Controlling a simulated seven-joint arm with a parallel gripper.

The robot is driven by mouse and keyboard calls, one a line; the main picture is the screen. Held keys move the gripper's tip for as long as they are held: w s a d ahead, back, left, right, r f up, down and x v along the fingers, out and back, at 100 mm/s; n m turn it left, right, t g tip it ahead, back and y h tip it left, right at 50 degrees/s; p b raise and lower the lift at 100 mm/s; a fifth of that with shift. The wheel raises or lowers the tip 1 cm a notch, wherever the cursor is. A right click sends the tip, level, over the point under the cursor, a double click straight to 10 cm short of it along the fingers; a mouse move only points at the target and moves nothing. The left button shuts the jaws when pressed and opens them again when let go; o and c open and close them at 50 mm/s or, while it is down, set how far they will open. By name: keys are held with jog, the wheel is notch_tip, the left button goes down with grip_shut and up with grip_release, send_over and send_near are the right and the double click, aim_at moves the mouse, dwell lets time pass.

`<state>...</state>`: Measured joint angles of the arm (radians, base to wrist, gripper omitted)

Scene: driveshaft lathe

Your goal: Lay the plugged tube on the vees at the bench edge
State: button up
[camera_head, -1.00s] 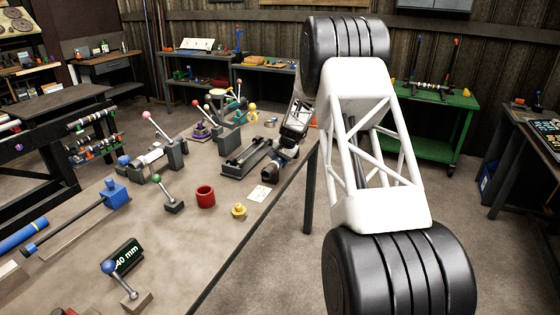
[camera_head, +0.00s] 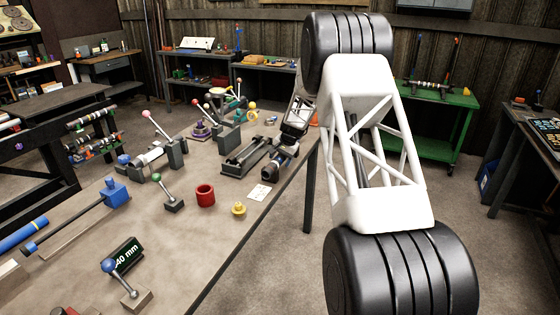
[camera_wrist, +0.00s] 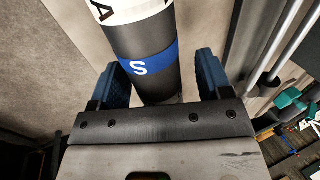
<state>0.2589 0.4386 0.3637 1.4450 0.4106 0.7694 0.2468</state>
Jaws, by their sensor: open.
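A dark tube (camera_wrist: 150,85) with a blue band marked S and a white section shows between the fingers of my gripper (camera_wrist: 160,68) in the wrist view. The blue finger pads stand open on either side of it. Both ends of the tube are out of sight there, so I cannot tell if it is plugged. In the head view my gripper (camera_head: 282,158) is low at the right edge of the bench (camera_head: 225,250), beside a dark railed fixture (camera_head: 245,155). The tube is not clear there, and I cannot make out the vees for certain.
A red ring (camera_head: 205,195), a yellow knob (camera_head: 239,209), a white card (camera_head: 259,192) and a green-knobbed lever (camera_head: 172,203) stand on the bench nearby. A dark 40 mm block (camera_head: 124,256) is at the front. Open floor lies right of the bench edge.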

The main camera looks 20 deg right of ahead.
jog(key=shift+v, duration=3.45)
jog(key=shift+r, duration=0.15)
jog(key=shift+v, duration=2.55)
jog(key=shift+s+d, duration=0.1)
jog(key=shift+s, duration=0.05)
